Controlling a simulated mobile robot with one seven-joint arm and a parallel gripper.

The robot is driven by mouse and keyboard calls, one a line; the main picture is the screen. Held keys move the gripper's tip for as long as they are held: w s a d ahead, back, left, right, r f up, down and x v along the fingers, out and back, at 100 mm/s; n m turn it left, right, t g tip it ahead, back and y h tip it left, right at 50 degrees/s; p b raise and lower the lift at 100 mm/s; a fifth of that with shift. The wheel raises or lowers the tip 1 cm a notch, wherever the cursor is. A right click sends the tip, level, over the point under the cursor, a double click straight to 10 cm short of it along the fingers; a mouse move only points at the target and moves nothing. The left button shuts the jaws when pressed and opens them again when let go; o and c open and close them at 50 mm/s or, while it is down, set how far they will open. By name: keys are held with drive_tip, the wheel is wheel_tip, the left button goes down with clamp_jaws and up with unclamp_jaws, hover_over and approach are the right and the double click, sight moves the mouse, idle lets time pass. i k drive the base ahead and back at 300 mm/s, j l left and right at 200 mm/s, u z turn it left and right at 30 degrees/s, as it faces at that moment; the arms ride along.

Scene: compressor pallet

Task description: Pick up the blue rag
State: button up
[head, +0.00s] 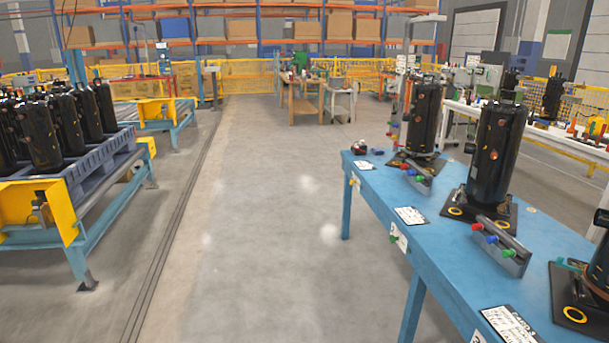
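I cannot clearly make out a blue rag in the head view. A small dark-blue item (377,151) lies at the far end of the blue table (420,240), beside a red and black object (358,147). It is too small to tell whether it is cloth. A small pale patch (363,165) lies just nearer on the table top. My gripper is not in view.
Black compressors (495,150) stand on dark base plates along the blue table, with valve blocks (502,247) and paper labels (410,216) near its edge. A conveyor with a pallet of compressors (70,120) stands left. The grey floor (270,220) between is clear.

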sight(377, 150)
drive_tip(key=i+u, duration=0.2)
drive_tip(key=i, duration=2.35)
drive_tip(key=i+z, duration=0.1)
drive_tip(key=i, duration=0.55)
drive_tip(key=i+j+z, duration=0.15)
drive_tip(key=i, duration=0.5)
drive_tip(key=i+j+z, duration=0.15)
drive_tip(key=i+z, duration=0.35)
drive_tip(key=i+j+z, duration=0.3)
drive_tip(key=z, duration=0.15)
drive_tip(key=i+j+z, duration=0.65)
drive_tip(key=j+z, duration=0.3)
drive_tip(key=i+j+z, duration=0.1)
drive_tip(key=j+z, duration=0.4)
drive_tip(key=j, duration=0.15)
drive_tip(key=j+z, duration=0.3)
drive_tip(key=j, duration=0.6)
drive_tip(key=i, duration=0.55)
